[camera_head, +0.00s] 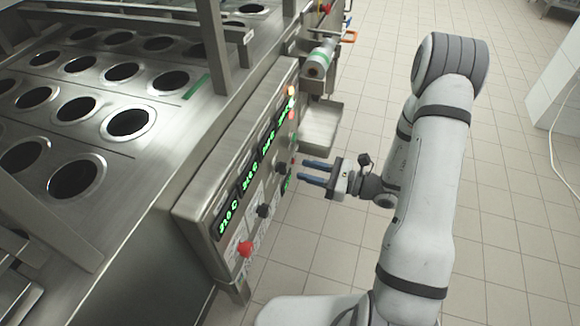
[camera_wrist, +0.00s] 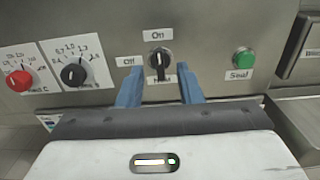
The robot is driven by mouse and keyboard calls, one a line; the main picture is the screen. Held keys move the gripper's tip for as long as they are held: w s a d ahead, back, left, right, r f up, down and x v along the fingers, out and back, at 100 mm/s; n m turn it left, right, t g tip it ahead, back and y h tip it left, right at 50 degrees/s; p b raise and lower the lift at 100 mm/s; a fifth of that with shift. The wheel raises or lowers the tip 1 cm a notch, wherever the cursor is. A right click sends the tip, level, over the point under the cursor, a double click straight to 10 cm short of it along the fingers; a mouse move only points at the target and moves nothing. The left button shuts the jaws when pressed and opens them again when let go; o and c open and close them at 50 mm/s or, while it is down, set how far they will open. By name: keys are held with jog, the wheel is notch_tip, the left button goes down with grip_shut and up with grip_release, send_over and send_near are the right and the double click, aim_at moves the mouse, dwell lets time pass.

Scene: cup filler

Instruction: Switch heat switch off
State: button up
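The heat switch (camera_wrist: 160,60) is a black rotary knob on the steel panel in the wrist view, with an "On" label above, an "Off" label at its left and a label partly hidden below it. Its pointer looks roughly upright, towards "On". My gripper (camera_wrist: 158,88) has two blue fingers, one on each side of the knob and a little below it, with a clear gap between them. In the head view my gripper (camera_head: 312,172) is open in front of the panel, beside a dark knob (camera_head: 282,167). Whether the fingers touch the knob cannot be told.
Left of the switch are a black dial (camera_wrist: 74,74) and a red dial (camera_wrist: 19,81). A green "Seal" button (camera_wrist: 243,58) is at its right. The panel (camera_head: 205,195) has green displays. A steel tray (camera_head: 320,125) juts out beyond it. The tiled floor (camera_head: 310,240) near the arm is clear.

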aim_at(283, 169)
jog(key=x, duration=0.6)
jog(key=shift+s, duration=0.1)
grip_shut()
